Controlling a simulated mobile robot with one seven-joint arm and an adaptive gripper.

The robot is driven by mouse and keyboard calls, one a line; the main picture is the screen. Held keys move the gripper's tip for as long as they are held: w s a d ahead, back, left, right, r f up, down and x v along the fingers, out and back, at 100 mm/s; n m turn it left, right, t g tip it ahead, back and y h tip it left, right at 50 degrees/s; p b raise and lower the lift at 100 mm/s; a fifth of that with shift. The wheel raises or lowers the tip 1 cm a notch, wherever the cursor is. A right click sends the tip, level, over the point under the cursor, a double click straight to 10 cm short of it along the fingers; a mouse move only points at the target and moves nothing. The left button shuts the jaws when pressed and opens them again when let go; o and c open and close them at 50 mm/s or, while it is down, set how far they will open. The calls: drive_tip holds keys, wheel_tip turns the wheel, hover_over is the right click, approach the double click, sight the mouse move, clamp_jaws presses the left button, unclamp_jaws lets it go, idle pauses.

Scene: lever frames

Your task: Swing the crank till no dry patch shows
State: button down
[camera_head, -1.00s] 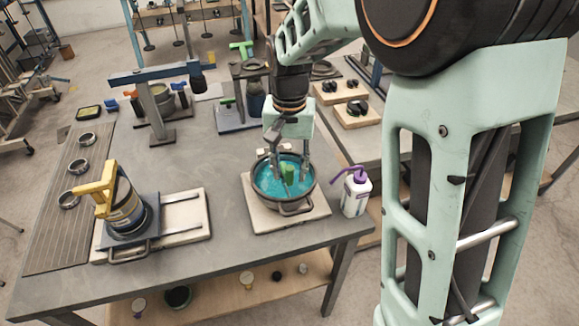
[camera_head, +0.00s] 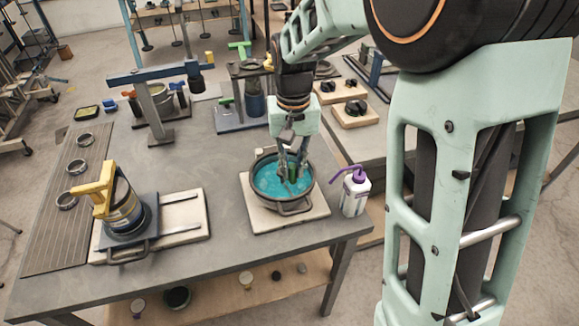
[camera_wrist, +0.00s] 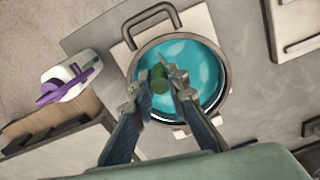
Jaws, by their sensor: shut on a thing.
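A dark round pan (camera_head: 258,192) with side handles sits on a pale square board (camera_head: 258,222) near the table's right end. Its inside (camera_head: 268,180) looks teal with paler mottling; I cannot tell whether any of this is dry. A green upright grip (camera_head: 292,174) stands in the pan, right of its middle in the head view. It also shows in the wrist view (camera_wrist: 159,74). My gripper (camera_wrist: 160,88) reaches down into the pan and is shut on the green grip from both sides. The fingers hide the grip's foot and part of the pan floor.
A white bottle with a purple spout (camera_head: 355,192) stands close to the right of the board. A yellow-handled device (camera_head: 122,212) stands at the left front. A blue-armed stand (camera_head: 150,100) is behind. Bare tabletop lies left of the pan.

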drive_tip(key=n, duration=0.1)
drive_tip(key=d+n, duration=0.1)
drive_tip(key=shift+w+n, duration=0.4)
drive_tip(key=n, duration=0.1)
drive_tip(key=w+d+n, duration=0.1)
drive_tip(key=n, duration=0.1)
drive_tip(key=shift+w+d+r+n, duration=0.1)
drive_tip(key=shift+w+n, duration=0.05)
drive_tip(key=shift+n, duration=0.15)
drive_tip(key=n, duration=0.1)
drive_tip(key=w+n+p, duration=0.1)
drive_tip(key=shift+d+n, duration=0.2)
drive_tip(key=shift+n, duration=0.1)
drive_tip(key=shift+w+d+n+p, duration=0.15)
drive_tip(key=shift+w+n, duration=0.25)
drive_tip(key=shift+n, duration=0.4)
drive_tip(key=shift+w+a+n+p, duration=0.15)
drive_tip(key=shift+w+n, duration=0.25)
drive_tip(key=shift+n, duration=0.4)
drive_tip(key=shift+d, duration=0.1)
drive_tip(key=c, duration=1.9)
unclamp_jaws()
wheel_tip(320, 180, up, 12)
